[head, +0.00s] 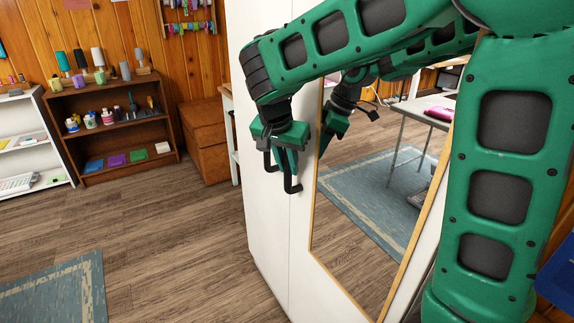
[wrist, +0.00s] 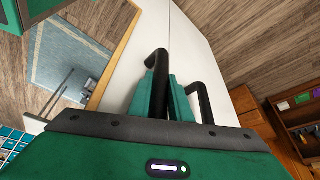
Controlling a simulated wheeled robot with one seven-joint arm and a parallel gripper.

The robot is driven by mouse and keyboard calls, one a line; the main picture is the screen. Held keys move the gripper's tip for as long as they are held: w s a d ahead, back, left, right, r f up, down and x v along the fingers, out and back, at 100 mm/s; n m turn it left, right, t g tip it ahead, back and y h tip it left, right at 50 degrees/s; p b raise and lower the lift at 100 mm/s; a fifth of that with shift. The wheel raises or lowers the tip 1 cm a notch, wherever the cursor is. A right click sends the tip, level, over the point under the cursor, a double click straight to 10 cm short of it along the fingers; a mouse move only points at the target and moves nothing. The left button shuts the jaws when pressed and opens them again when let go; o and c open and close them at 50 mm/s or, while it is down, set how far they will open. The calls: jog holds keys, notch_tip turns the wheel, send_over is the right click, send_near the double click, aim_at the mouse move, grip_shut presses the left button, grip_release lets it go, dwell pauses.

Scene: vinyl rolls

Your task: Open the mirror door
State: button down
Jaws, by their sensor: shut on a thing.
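The mirror door (head: 301,240) is a white cabinet door with a wood-framed mirror (head: 345,250). It looks flush with the plain white door (head: 264,220) to its left; any small gap is hard to tell. My gripper (head: 288,152) is at the doors' meeting edge, shut on the mirror door's black handle (head: 291,187). In the wrist view, my green fingers (wrist: 163,88) close around that bar handle (wrist: 157,60), on the mirror side of the seam. The plain door's black handle (wrist: 202,92) stands free beside them. Part of the mirror is behind my arm.
Wood floor (head: 190,240) lies open in front of and left of the cabinet. A blue rug (head: 60,295) lies at the lower left. A brown bookshelf (head: 110,125) and a wooden chest (head: 203,140) stand at the back wall.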

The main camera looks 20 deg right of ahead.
jog(key=s+a+n+y, duration=0.1)
jog(key=s+a+n, duration=0.2)
jog(key=s+a, duration=0.4)
jog(key=s+a+n+t+y, duration=0.1)
jog(key=s+a+n, duration=0.3)
jog(key=a, duration=0.9)
jog(key=s, duration=0.3)
jog(key=shift+s+n+y, duration=0.3)
jog(key=shift+s, duration=0.1)
jog(key=shift+a+r, duration=0.1)
jog(key=c, duration=1.6)
grip_release()
jog(key=shift+c, duration=0.2)
jog(key=v, duration=1)
jog(key=shift+s+r, duration=0.2)
jog(key=shift+r, duration=0.05)
